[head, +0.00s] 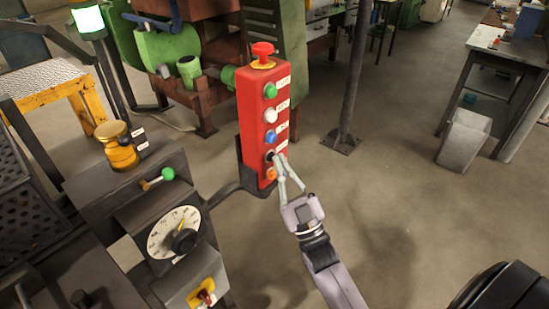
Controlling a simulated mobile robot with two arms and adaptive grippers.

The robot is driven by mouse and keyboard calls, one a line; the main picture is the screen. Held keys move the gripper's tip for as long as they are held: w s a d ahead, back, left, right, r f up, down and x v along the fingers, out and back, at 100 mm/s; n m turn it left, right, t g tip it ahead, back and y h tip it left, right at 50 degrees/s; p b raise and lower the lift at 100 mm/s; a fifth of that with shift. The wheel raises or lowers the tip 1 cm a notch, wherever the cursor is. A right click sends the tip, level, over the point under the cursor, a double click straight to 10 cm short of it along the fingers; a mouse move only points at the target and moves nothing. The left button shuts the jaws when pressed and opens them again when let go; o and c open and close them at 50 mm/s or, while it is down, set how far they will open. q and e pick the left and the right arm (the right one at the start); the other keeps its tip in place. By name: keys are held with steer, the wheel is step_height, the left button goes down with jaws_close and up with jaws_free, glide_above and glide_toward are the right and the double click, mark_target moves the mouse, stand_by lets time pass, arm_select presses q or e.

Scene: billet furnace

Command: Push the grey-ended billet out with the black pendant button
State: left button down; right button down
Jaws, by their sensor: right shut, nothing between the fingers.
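The red pendant (258,118) stands upright near the middle of the head view. From the top down its face carries a green, a white, a blue, a black and an orange button, with labels on the right. The black button (269,155) is second from the bottom. My right gripper (280,158) is shut and empty. Its fingertips are at the black button's right side and partly cover its label; I cannot tell whether they touch the button. The grey-ended billet is not in view. My left gripper is not in view.
A red mushroom knob (263,52) tops the pendant. Left of it stands a dark console with a green-knobbed lever (159,178) and a dial (174,232). A grey post (354,85) rises behind. The floor to the right is clear up to a grey bin (463,140).

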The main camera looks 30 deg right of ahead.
steer(key=shift+s, duration=0.1)
steer(key=shift+s+d, duration=0.35)
steer(key=shift+s, duration=0.4)
steer(key=s, duration=0.1)
steer(key=s+d+p, duration=0.1)
steer(key=s, duration=0.1)
steer(key=s+d, duration=0.1)
steer(key=shift+s, duration=0.3)
steer(key=shift+f, duration=0.1)
stand_by(2.8)
